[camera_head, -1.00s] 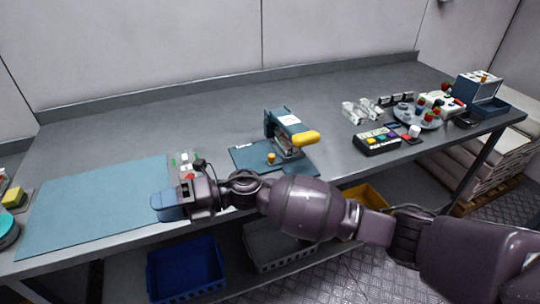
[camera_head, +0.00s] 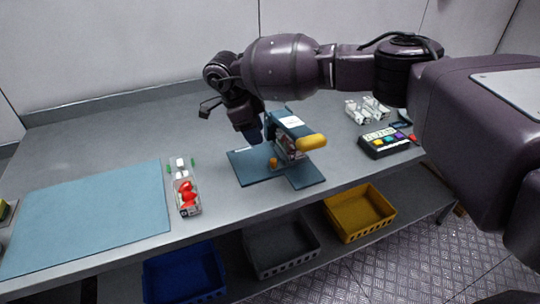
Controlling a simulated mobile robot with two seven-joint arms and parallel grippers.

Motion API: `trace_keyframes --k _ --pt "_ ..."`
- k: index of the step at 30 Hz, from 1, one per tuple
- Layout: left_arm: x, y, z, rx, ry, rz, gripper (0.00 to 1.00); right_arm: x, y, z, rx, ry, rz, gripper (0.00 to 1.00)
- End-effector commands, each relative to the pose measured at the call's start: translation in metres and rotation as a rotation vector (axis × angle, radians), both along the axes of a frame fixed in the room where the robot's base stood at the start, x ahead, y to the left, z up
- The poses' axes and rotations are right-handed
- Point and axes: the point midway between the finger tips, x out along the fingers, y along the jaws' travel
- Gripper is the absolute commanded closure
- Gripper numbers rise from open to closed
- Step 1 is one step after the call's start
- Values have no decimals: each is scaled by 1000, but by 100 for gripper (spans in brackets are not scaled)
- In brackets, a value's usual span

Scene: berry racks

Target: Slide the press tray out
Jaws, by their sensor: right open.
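The press (camera_head: 284,122) stands on a dark blue cross-shaped base (camera_head: 256,174) near the middle of the table. It has a blue frame, a white label and a yellow handle (camera_head: 311,142) pointing right. A small orange knob (camera_head: 273,162) shows low at its front left, above the base. I cannot make out the tray itself clearly. My left gripper is out of view.
A clear punnet of red berries (camera_head: 187,198) lies left of the press, beside a blue mat (camera_head: 88,215). A button panel (camera_head: 384,143) and clear packs (camera_head: 367,109) are to the right. Blue, grey and yellow crates sit below. My right arm crosses above the table.

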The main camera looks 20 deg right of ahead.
Motion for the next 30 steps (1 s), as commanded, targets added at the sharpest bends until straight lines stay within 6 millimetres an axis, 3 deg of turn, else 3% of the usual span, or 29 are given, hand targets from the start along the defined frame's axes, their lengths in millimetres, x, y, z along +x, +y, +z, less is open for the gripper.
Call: trace_keyframes --k 5,21,30 --pt "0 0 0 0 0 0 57 0 -8 -8 -24 -2 -1 54" --pt "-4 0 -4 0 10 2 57 -10 -37 -85 -18 2 -1 54" --pt "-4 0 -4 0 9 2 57 -12 -43 -97 -17 -1 0 54"
